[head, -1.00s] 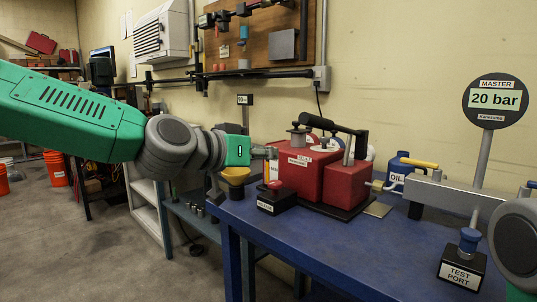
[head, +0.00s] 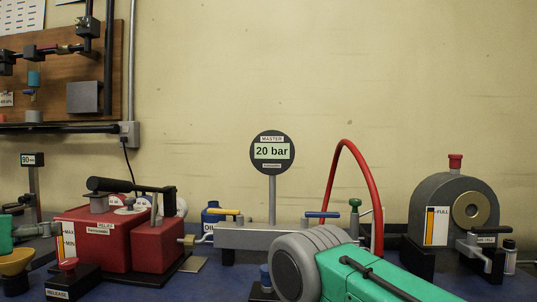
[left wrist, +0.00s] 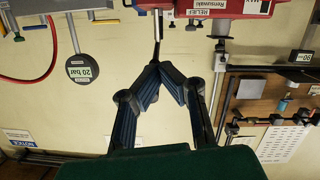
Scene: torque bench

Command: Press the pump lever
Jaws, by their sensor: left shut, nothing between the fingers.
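The red pump (head: 92,236) stands on the blue bench at the left of the head view. Its black-gripped lever (head: 108,186) lies nearly level across the top. The pump also shows upside down at the top of the left wrist view (left wrist: 243,8). My right gripper is out of view.
A master gauge reading 20 bar (head: 272,152) stands behind a grey manifold (head: 245,236). My right arm covers the bench front. A grey drum unit (head: 440,205) is at right.

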